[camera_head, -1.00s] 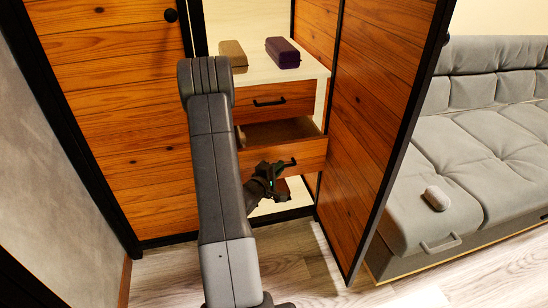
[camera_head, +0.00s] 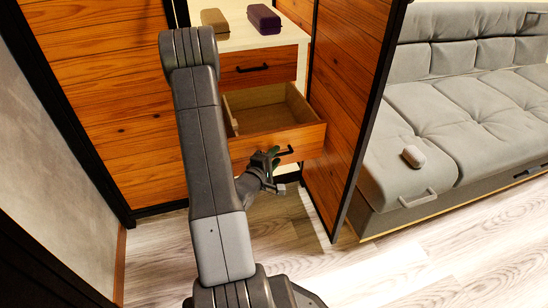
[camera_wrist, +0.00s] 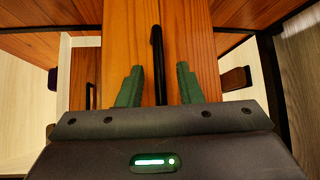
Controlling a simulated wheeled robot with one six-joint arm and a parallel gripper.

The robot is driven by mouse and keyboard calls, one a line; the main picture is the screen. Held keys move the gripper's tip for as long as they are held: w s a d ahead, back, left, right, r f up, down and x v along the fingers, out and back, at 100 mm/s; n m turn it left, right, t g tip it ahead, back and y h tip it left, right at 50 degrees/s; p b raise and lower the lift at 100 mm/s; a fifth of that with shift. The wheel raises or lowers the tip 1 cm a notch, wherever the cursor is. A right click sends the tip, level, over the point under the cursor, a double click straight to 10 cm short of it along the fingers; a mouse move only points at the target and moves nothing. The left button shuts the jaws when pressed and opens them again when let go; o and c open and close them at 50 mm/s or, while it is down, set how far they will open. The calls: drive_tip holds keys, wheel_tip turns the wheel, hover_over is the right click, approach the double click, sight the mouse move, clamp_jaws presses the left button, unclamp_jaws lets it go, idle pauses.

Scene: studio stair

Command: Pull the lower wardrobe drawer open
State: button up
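The lower wardrobe drawer (camera_head: 310,139) stands well out of the cabinet, its inside visible and empty as far as I see. Its black bar handle (camera_head: 285,151) is on the wooden front. My gripper (camera_head: 270,165) is at the left part of that handle. In the wrist view, the green fingers (camera_wrist: 158,80) are apart, one on each side of the black handle (camera_wrist: 157,50), with visible gaps. The drawer front (camera_wrist: 200,45) fills the middle behind them. The upper drawer (camera_head: 245,72) is shut, with its own black handle (camera_head: 252,69).
A tan box (camera_head: 214,20) and a purple box (camera_head: 263,19) lie on the cabinet top. An open wooden wardrobe door (camera_head: 345,95) stands right of the drawer. Beyond it is a grey sofa (camera_head: 440,130) with a small pale object (camera_head: 413,157). Floor (camera_head: 290,250) is clear in front.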

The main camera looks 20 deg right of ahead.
drive_tip(key=p+v, duration=0.2)
drive_tip(key=v, duration=1.2)
drive_tip(key=shift+w+d, duration=0.1)
drive_tip(key=shift+d, duration=0.05)
idle(0.4)
drive_tip(key=b+x, duration=0.2)
drive_tip(key=x, duration=1.2)
drive_tip(key=shift+w, duration=0.1)
drive_tip(key=shift+a, duration=0.2)
